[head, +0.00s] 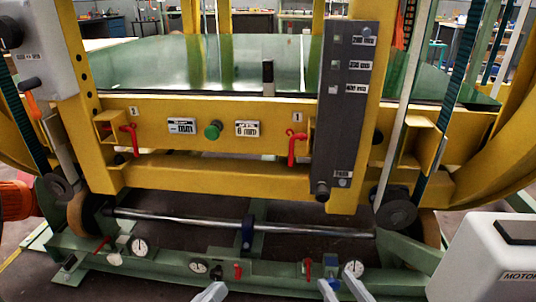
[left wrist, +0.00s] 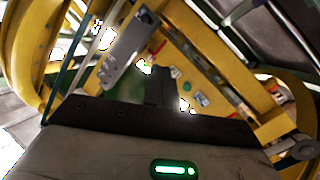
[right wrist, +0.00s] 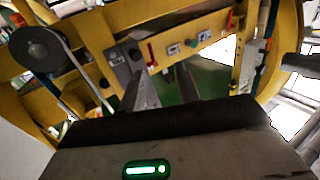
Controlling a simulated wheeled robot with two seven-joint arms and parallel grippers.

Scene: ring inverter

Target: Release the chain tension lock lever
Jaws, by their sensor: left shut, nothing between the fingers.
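Several red levers show in the head view, and no readable label tells which is the chain tension lock lever. Two hang on the yellow beam (head: 200,108): a left red lever (head: 131,140) and a right red lever (head: 294,147). Small red handles sit on the green base, one at left (head: 102,245), one in the middle (head: 237,271), one at right (head: 308,268). An orange-handled lever (head: 32,104) is at far left. My left gripper (head: 212,292) is shut and empty, low in front of the base. My right gripper (head: 342,288) is open and empty, also low, apart from every lever.
A dark grey panel (head: 345,110) stands upright in front of the beam. Dial gauges (head: 139,246) and a steel rod (head: 240,227) are along the base. A white motor box (head: 490,260) stands at bottom right. A green button (head: 213,130) is on the beam.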

